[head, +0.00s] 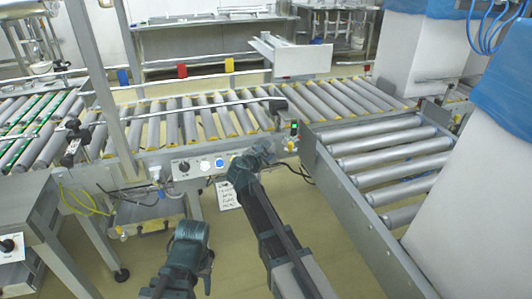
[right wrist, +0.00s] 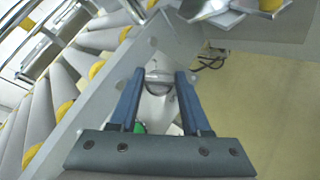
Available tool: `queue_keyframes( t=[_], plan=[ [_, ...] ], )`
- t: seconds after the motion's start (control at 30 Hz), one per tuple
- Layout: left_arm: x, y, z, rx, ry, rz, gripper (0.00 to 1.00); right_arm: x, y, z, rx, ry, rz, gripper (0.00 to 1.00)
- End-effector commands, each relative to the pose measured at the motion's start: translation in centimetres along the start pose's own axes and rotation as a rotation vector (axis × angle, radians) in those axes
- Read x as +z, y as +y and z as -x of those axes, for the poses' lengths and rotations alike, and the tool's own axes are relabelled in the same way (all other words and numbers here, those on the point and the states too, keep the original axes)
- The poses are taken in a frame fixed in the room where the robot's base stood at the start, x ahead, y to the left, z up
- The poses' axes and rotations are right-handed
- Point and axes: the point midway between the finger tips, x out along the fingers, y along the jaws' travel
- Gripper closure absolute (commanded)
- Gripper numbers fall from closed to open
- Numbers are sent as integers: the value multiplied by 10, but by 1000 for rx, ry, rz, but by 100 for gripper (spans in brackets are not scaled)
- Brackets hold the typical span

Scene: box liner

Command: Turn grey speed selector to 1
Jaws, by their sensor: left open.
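My right gripper (head: 260,151) reaches to the conveyor's front side, near a small dark box with a green light (head: 294,128). In the right wrist view its two blue fingers (right wrist: 159,78) stand apart. A rounded grey-white part with a dark band (right wrist: 158,84) shows between and beyond the fingertips, with a green spot (right wrist: 140,127) lower down. I cannot tell whether this part is the grey speed selector, or whether the fingers touch it. A dark knob on a pale plate (head: 184,167) sits on the front panel. No setting is readable. My left gripper (head: 190,232) is open and empty, low in front.
The roller conveyor (head: 165,125) runs across, with a roller branch (head: 390,160) at the right. Another dark knob (head: 8,245) is on a bench at far left. Yellow cables (head: 85,200) hang at left.

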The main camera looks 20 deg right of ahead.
Motion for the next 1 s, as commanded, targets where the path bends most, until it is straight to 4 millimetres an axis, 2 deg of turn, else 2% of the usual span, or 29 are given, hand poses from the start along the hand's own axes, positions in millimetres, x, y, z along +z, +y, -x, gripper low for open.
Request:
queue_keyframes(
  t=[0.03,0.13,0.27,0.53,0.93,0.97,1.0],
  plan=[
    [0,0,0,0,0,0,50,0,0,0,-1,0,0,81],
    [0,0,0,0,0,0,50,0,0,0,-1,0,0,99],
    [0,0,-2,0,0,0,50,-1,-2,0,6,0,7,100],
    [-1,2,-23,0,0,4,50,-1,-7,0,153,-1,160,100],
    [-1,2,-24,0,0,5,50,0,-4,0,193,0,203,100],
    [-1,2,-24,0,0,5,50,0,-4,0,192,0,203,51],
    [-1,2,-24,0,0,5,50,0,-4,0,192,0,203,43]
  ],
)
